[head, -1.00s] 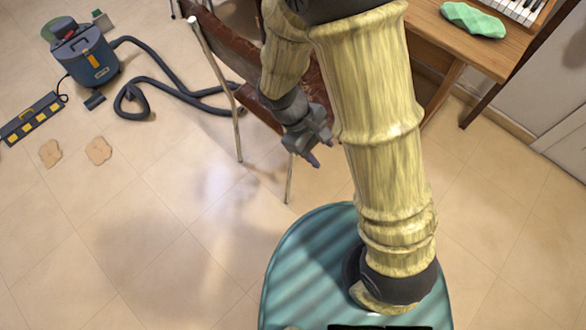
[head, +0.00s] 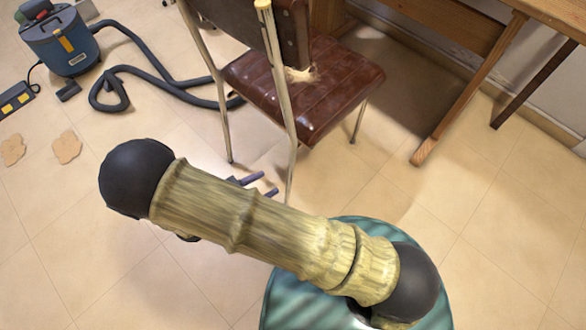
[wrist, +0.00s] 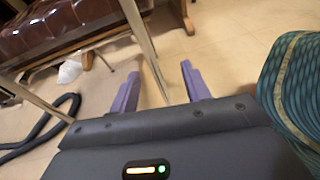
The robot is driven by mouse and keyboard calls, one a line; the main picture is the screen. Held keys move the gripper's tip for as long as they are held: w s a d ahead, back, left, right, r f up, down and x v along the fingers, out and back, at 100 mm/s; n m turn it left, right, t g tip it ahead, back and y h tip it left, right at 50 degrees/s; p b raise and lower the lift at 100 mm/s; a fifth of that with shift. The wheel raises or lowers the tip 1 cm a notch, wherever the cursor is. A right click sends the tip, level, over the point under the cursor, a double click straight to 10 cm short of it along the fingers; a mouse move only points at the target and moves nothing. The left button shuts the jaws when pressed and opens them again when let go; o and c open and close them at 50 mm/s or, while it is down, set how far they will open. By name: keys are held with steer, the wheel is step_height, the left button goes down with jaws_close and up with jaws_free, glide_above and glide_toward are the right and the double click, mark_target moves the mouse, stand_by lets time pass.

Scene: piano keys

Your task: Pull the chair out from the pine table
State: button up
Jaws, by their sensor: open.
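The chair has a dark red-brown seat (head: 335,90), a backrest (head: 294,35) and thin metal legs. It stands beside the pine table (head: 470,42), with floor showing between the seat and the table's slanted leg. My gripper (head: 268,185) is low, mostly hidden behind my forearm, with its purple fingertips just left of the chair's near rear leg. In the wrist view my gripper (wrist: 163,90) is open. A metal chair leg (wrist: 143,45) appears between its two fingers; contact cannot be told. The seat (wrist: 60,25) shows at upper left.
A blue vacuum cleaner (head: 62,42) with a dark hose (head: 150,83) lies on the floor at the left. Two tan bread-shaped pieces (head: 66,147) lie nearby. Floor at lower left and right is clear.

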mark_target(292, 169)
steer(key=shift+n+t+y, duration=0.3)
steer(key=shift+n+t, duration=0.5)
steer(key=w+d+f+b, duration=0.1)
steer(key=w+d+f, duration=0.1)
steer(key=w, duration=0.1)
steer(key=w+d+f+b, duration=0.1)
steer(key=w+d+f, duration=0.1)
steer(key=w, duration=0.1)
steer(key=w+d+f+b, duration=0.2)
steer(key=w, duration=0.2)
steer(key=shift+d+f, duration=0.3)
steer(key=shift+d, duration=0.05)
steer(key=shift+c, duration=0.2)
jaws_close()
steer(key=shift+s+a+p, duration=0.15)
steer(key=shift+s+p, duration=0.05)
steer(key=shift+s, duration=0.35)
steer(key=shift+s+a+p, duration=0.15)
steer(key=shift+s, duration=0.45)
